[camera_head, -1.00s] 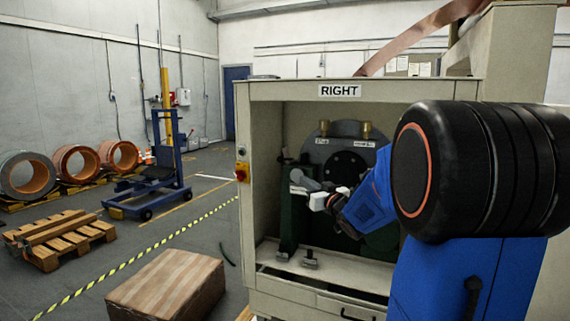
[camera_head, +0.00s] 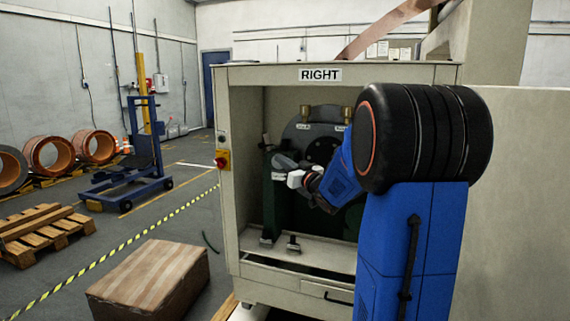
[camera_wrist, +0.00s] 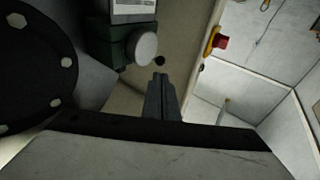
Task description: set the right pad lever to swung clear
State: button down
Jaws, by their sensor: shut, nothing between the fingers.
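The cabinet marked RIGHT (camera_head: 222,110) stands open. Inside, a green block (camera_head: 268,205) carries a small dark upright piece (camera_head: 266,140) at its top, which may be the pad lever; I cannot be sure. My gripper (camera_head: 279,161) is inside the opening, near the top of this block. In the wrist view my gripper (camera_wrist: 160,78) is shut, with nothing between its fingers. A dark round knob (camera_wrist: 160,60) lies just beyond the fingertips; contact cannot be told. A green housing with a pale round end (camera_wrist: 143,47) is beside it. The lever's setting is unclear.
A dark round flange (camera_head: 322,148) with brass fittings sits behind my arm. A red switch (camera_head: 222,160) is on the left post.

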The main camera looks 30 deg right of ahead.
aim_at(261, 147)
jog(key=x, duration=0.9)
jog(key=shift+w, duration=0.35)
jog(key=shift+w+a+h, duration=0.15)
jog(key=shift+a+h, duration=0.1)
jog(key=shift+h, duration=0.05)
jog(key=shift+w+a+m+h, duration=0.2)
jog(key=shift+m+h, duration=0.4)
jog(key=shift+h, duration=0.2)
jog(key=shift+w+a+m+h, duration=0.2)
jog(key=shift+m+h, duration=0.25)
jog(key=shift+h, duration=0.3)
jog(key=shift+w+a+m+h, duration=0.1)
jog(key=shift+w+m+h, duration=0.3)
jog(key=shift+h, duration=0.35)
jog(key=shift+w+a, duration=0.3)
jog(key=shift+w, duration=0.7)
jog(key=shift+w+d+m+g+h, duration=0.1)
jog(key=shift+w+m+g+h, duration=0.3)
jog(key=shift+w+h, duration=0.5)
jog(key=shift+w+m+g+h, duration=0.2)
jog(key=shift+w+m+h, duration=0.3)
jog(key=shift+w, duration=0.8)
